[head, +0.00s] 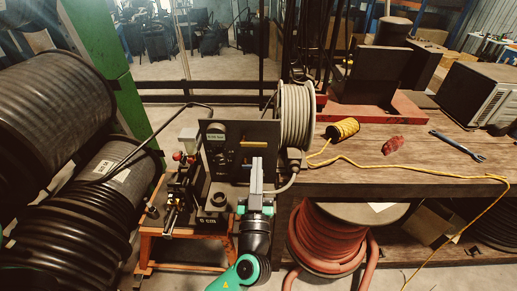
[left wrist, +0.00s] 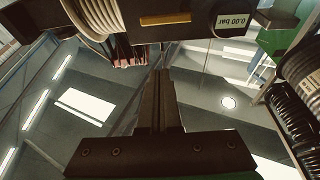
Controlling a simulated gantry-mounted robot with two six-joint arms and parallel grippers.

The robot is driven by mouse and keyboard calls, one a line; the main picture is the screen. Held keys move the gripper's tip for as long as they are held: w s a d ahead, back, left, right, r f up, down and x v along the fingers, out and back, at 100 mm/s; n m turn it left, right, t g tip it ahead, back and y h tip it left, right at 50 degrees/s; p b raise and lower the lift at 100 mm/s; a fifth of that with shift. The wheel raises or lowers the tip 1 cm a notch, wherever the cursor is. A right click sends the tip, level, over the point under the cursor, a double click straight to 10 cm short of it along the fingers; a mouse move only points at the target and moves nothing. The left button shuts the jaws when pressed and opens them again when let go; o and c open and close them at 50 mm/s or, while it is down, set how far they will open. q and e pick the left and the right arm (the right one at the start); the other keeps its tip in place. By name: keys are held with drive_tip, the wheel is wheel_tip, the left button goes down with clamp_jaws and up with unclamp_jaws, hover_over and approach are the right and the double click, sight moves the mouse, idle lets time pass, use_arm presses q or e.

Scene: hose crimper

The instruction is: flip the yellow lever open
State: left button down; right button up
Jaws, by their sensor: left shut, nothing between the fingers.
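The yellow lever (head: 253,144) is a short horizontal bar on the front of the dark crimper panel (head: 236,166). It also shows near the top of the left wrist view (left wrist: 163,18). My left gripper (head: 257,160) is shut and empty. In the head view its fingertips are just below the lever. In the left wrist view the closed fingers (left wrist: 162,74) point toward the lever, with a visible gap between. Whether the fingertips touch the panel is unclear. My right gripper is in neither view.
A pressure display (left wrist: 235,20) reads 0.00 bar. Yellow rope (head: 343,129) and a wrench (head: 457,146) lie on the bench. Black hose coils (head: 60,235) fill the left.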

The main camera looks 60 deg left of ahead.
use_arm(q)
wheel_tip(320, 180, up, 4)
drive_tip(key=p, duration=0.2)
hover_over(258, 146)
drive_tip(key=d, duration=0.2)
drive_tip(key=shift+s+a+f+b, duration=0.15)
drive_tip(key=shift+f+b, duration=0.25)
drive_tip(key=shift+f, duration=0.8)
drive_tip(key=shift+s+a+f+b, duration=0.15)
drive_tip(key=shift+f+b, duration=0.25)
drive_tip(key=shift+f, duration=0.75)
